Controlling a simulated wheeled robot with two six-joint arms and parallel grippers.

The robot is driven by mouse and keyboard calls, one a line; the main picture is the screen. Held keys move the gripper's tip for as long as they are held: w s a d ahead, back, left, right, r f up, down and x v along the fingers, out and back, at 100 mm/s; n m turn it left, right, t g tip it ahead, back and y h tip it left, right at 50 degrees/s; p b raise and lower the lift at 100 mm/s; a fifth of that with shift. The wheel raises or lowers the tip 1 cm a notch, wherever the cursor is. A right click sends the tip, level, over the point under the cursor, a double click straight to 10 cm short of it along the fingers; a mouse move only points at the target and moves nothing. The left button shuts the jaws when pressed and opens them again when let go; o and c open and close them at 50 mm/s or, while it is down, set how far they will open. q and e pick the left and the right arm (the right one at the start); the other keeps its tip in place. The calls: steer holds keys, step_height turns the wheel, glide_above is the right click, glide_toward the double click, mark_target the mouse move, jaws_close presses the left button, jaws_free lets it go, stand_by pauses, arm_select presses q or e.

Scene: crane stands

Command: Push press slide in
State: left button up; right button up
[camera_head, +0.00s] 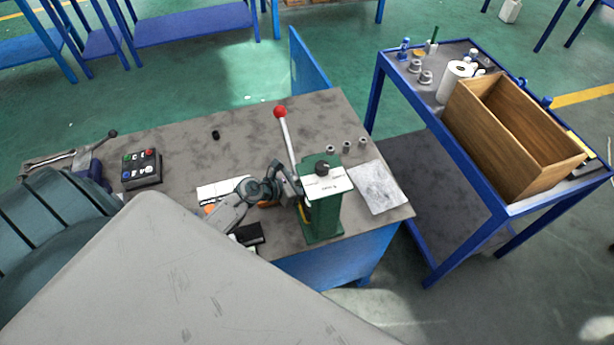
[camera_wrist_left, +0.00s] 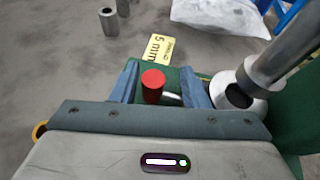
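The green press (camera_head: 322,212) stands at the right part of the workbench, with a lever ending in a red ball (camera_head: 280,112). My left gripper (camera_head: 291,188) is close against the press's left side in the head view. In the left wrist view, a red cylindrical knob (camera_wrist_left: 152,86) stands between the spread blue fingers of the left gripper (camera_wrist_left: 160,80), with gaps beside it. A green plate lies under it, with a yellow "5 mm" label (camera_wrist_left: 158,48) beyond. A steel ram (camera_wrist_left: 283,56) and pale ring (camera_wrist_left: 235,98) are to the right. The slide's full extent is hidden. My right gripper is not seen.
The grey bench (camera_head: 190,155) holds a button box (camera_head: 141,169), a black cylinder (camera_head: 215,134), several small metal bushings (camera_head: 346,146) and a pale sheet (camera_head: 377,187). A blue cart (camera_head: 378,95) with a wooden crate (camera_head: 487,143) stands at the right.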

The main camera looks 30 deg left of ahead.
arm_select(q)
steer(key=shift+s+a, duration=0.15)
steer(key=shift+a, duration=0.05)
steer(key=b+v, duration=0.2)
steer(key=v, duration=0.7)
steer(key=shift+s, duration=0.15)
steer(key=shift+s+a+r, duration=0.25)
steer(key=shift+s+r, duration=0.05)
steer(key=shift+s, duration=0.1)
